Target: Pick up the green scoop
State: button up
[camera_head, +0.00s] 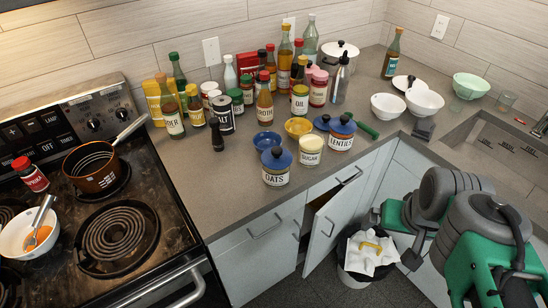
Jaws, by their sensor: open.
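A green thing with a long handle-like shape, which looks like the green scoop (365,130), lies on the counter just right of the lentils jar (341,137). The jar stands close by it, and I cannot tell whether it hides part of the scoop. My gripper (392,238) is low at the right, in front of the cabinets and below the counter top. Its dark fingers look apart and hold nothing. It is well away from the scoop, and my green and grey arm fills the lower right.
Oats (276,170) and sugar (311,152) jars stand near the counter's front edge. Bottles crowd behind. White bowls (387,107) and a dark block (423,129) are right of the scoop. The stove is left.

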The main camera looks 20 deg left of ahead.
aim_at(374, 134)
jog(key=z, duration=0.85)
jog(key=i, duration=0.65)
jog(key=u, duration=2.25)
jog(key=i, duration=0.4)
jog(key=k, duration=0.9)
jog(key=u, duration=0.9)
jog(key=i, duration=0.7)
jog(key=z, duration=0.4)
